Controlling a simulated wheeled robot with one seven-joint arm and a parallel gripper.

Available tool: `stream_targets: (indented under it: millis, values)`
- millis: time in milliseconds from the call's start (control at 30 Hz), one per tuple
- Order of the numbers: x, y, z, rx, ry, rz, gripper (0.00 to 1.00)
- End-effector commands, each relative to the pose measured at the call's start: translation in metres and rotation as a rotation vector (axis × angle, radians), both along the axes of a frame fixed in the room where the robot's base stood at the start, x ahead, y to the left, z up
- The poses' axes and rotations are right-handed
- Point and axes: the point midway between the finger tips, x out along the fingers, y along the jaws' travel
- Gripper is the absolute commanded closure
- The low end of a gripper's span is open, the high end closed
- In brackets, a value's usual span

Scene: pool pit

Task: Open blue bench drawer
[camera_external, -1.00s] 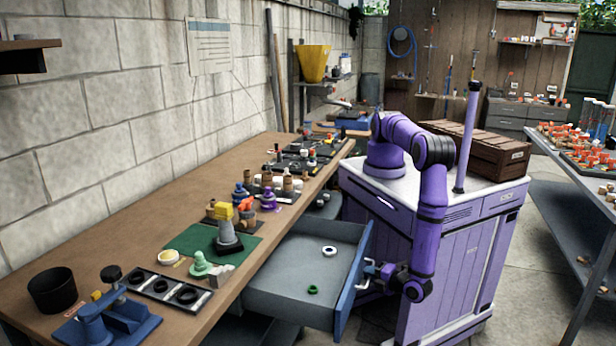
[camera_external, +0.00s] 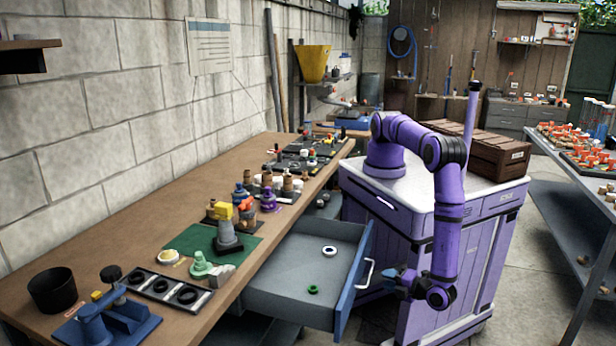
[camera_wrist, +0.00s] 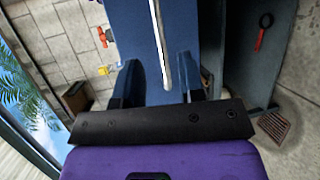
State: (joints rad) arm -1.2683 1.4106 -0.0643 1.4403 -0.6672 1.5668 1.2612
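The blue bench drawer (camera_external: 290,287) stands pulled out from under the wooden workbench, its grey inside in plain view. A white ring and a green ring (camera_external: 313,289) lie on its floor. Its blue front bears a pale bar handle (camera_external: 367,273). My gripper (camera_external: 393,280) is just right of the handle, apart from it and empty. In the wrist view, the two dark fingers of my gripper (camera_wrist: 158,70) are spread apart, with the blue drawer front (camera_wrist: 140,30) beyond them and the white handle (camera_wrist: 160,45) running between them.
The workbench (camera_external: 130,225) holds a green mat (camera_external: 185,241), a black cup (camera_external: 52,290), a blue fixture and several small parts. A grey shelf table (camera_external: 560,215) stands at the right. Floor shows between it and my base.

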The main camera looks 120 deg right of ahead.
Motion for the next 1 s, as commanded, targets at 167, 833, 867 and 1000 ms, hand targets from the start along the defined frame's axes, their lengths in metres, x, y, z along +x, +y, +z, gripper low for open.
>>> stream_targets:
  millis: [167,833,867,1000]
  values:
    - [-0.008,0.021,0.004,0.001,0.0,0.001,0.64]
    - [-0.012,0.029,0.006,0.0,0.001,0.0,0.64]
    - [-0.012,0.029,0.006,0.0,0.001,0.0,0.64]
    - [-0.004,0.029,0.017,0.014,0.013,-0.017,0.64]
